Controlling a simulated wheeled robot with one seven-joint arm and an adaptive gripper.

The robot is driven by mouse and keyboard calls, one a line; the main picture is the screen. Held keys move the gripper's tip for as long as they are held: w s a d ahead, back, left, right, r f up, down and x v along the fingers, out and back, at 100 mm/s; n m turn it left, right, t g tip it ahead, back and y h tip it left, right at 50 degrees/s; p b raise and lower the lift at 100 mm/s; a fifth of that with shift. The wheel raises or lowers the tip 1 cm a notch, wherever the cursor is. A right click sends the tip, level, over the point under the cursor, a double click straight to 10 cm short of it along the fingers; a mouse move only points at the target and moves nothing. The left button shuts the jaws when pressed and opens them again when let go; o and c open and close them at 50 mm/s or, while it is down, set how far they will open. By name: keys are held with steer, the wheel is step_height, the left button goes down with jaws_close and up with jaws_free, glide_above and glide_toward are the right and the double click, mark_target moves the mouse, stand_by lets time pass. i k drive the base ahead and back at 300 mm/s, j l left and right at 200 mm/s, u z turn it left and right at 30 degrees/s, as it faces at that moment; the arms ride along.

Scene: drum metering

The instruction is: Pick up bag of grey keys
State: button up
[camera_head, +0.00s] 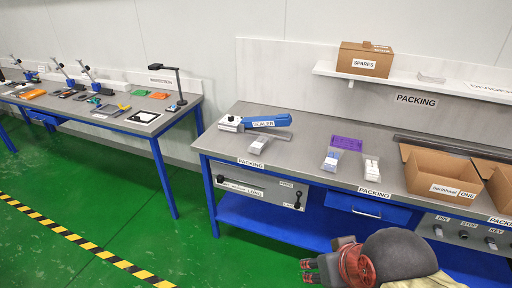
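A small pale grey packet (258,144) with a light label lies on the packing bench, just in front of the blue sealer. To its right, a bag with white and blue parts (332,160) lies by a purple sheet (347,143). A clear bag with whitish pieces (371,168) lies further right. The contents are too small to tell which bag holds grey keys. My gripper (307,270) is low in front of the bench, pointing left, apart from all the bags. Its finger opening is unclear.
The blue sealer (263,121) stands at the bench's left end. An open cardboard box (440,180) stands at right, beneath a shelf (420,83) with a closed SPARES box (364,60). Another bench (110,118) stands at left. Green floor (150,225) between is clear.

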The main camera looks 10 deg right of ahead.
mark_target(258, 146)
steer(key=i+j, duration=0.25)
steer(key=i+j+z, duration=0.15)
steer(key=j, duration=0.3)
steer(key=i+j, duration=0.35)
steer(key=i+j+z, duration=0.1)
steer(key=j, duration=0.25)
steer(key=i+j+z, duration=0.1)
steer(key=i+j, duration=0.45)
steer(key=j, duration=0.25)
steer(key=i+j+z, duration=0.1)
steer(key=j, duration=0.3)
steer(key=i+j+z, duration=0.1)
steer(key=i+j, duration=0.2)
steer(key=j, duration=0.15)
